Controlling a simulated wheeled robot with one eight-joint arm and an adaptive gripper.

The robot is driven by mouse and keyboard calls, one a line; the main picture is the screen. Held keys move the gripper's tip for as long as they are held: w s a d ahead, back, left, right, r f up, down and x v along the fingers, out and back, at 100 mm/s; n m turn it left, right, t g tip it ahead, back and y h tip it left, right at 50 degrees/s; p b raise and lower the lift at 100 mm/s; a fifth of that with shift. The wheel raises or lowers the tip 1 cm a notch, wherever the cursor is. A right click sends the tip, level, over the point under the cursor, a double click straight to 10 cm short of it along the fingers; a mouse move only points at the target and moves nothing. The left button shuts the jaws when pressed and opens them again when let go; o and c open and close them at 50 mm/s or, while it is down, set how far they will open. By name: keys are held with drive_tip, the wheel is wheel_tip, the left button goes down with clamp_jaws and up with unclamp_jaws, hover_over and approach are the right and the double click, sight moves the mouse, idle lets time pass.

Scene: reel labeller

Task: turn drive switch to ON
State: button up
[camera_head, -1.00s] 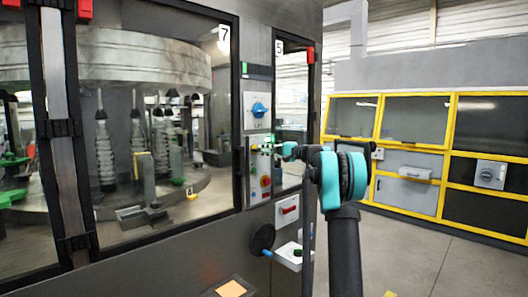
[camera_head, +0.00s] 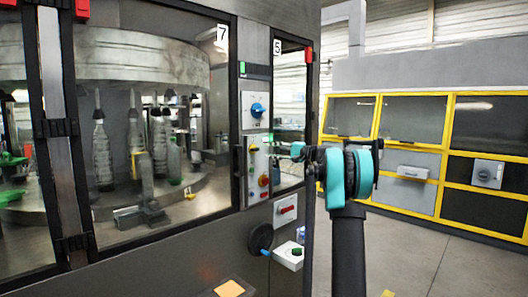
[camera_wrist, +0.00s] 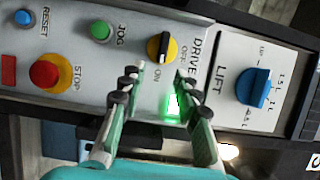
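The drive switch (camera_wrist: 162,47) is a black knob on a round yellow plate, labelled DRIVE, OFF and ON, in the wrist view. Its grip stands roughly upright in that picture; I cannot tell for sure which label it points to. A lit green lamp (camera_wrist: 172,105) shows between my fingers. My gripper (camera_wrist: 158,78) is open and empty, its two fingertips in front of the panel just below the knob in the picture, apparently apart from it. In the head view my gripper (camera_head: 298,150) is just right of the control panel (camera_head: 257,167).
A blue LIFT knob (camera_wrist: 253,87) is close right of my fingers. A green JOG button (camera_wrist: 100,31), red STOP button (camera_wrist: 50,72) and blue RESET button (camera_wrist: 24,18) lie left. A black handwheel (camera_head: 261,238) juts out lower down. Open floor lies to the right.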

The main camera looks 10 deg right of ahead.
drive_tip(key=v, duration=0.7)
drive_tip(key=shift+d, duration=0.1)
drive_tip(key=shift+s, duration=0.1)
drive_tip(key=s+a+f+n+g+h, duration=0.1)
drive_tip(key=s+a+f+g+h, duration=0.1)
drive_tip(key=s+a+f, duration=0.45)
drive_tip(key=s+a+f+n+g+h, duration=0.1)
drive_tip(key=s+a+f+h, duration=0.2)
drive_tip(key=s+f, duration=0.6)
drive_tip(key=s+a+f+n+g+h, duration=0.1)
drive_tip(key=s+a+f+g+h, duration=0.1)
drive_tip(key=s+a+f, duration=0.35)
drive_tip(key=s+d+f+n+h, duration=0.1)
drive_tip(key=s+d+f+h, duration=0.2)
drive_tip(key=s+f, duration=0.8)
drive_tip(key=s+d+f+n+h, duration=0.2)
drive_tip(key=s+f+h, duration=0.3)
drive_tip(key=s+f, duration=0.6)
drive_tip(key=s+d, duration=0.1)
drive_tip(key=s, duration=0.7)
drive_tip(key=shift+s+d, duration=0.2)
drive_tip(key=shift+d, duration=0.2)
